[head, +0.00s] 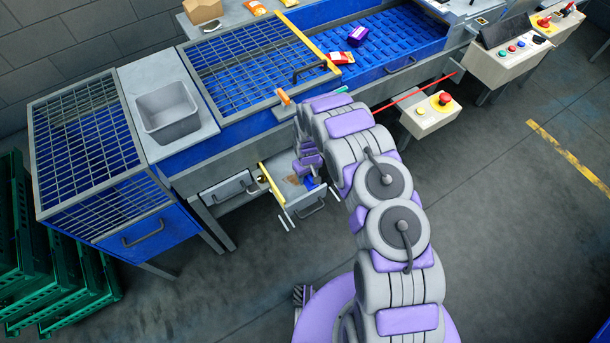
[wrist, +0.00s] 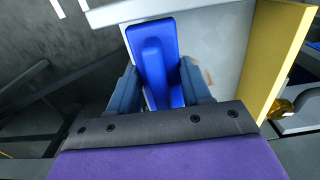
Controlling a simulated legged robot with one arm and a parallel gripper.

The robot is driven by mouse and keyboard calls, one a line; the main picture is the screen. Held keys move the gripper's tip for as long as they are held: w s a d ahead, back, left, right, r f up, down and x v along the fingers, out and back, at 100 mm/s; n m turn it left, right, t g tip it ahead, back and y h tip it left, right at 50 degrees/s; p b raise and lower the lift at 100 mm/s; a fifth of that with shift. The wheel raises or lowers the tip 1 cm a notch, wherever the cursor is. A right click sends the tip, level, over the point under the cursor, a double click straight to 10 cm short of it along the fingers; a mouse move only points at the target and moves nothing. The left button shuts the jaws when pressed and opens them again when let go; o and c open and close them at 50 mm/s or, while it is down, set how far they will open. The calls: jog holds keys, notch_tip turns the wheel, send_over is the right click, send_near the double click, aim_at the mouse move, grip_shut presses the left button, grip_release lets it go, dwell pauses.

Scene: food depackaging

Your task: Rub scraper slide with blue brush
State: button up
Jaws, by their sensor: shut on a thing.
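My gripper (wrist: 160,90) is shut on the blue brush (wrist: 153,42), which stands out between the two dark fingers. In the head view, my gripper (head: 308,172) hangs over an open drawer-like slide (head: 304,203) on the front of the machine. A bit of the brush (head: 309,183) shows below it. The slide has a pale floor with a brownish mark and a yellow edge (wrist: 276,55) along one side. This looks like the scraper slide. The brush is over the pale floor; I cannot tell whether it touches.
A closed drawer (head: 228,188) is left of the slide. Above are a grey bin (head: 168,112), a grated cover (head: 245,62) and a blue belt (head: 390,38) with packets. A red-button box (head: 432,115) sticks out at right. Green crates (head: 60,270) stand at left. The floor in front is clear.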

jog(key=shift+d, duration=0.1)
jog(key=shift+a+f, duration=0.4)
jog(key=shift+a, duration=0.15)
jog(key=shift+d+f+b, duration=0.3)
jog(key=shift+d, duration=0.15)
jog(key=shift+f, duration=0.1)
jog(key=shift+a, duration=0.1)
jog(key=shift+a+f, duration=0.15)
jog(key=shift+a, duration=0.15)
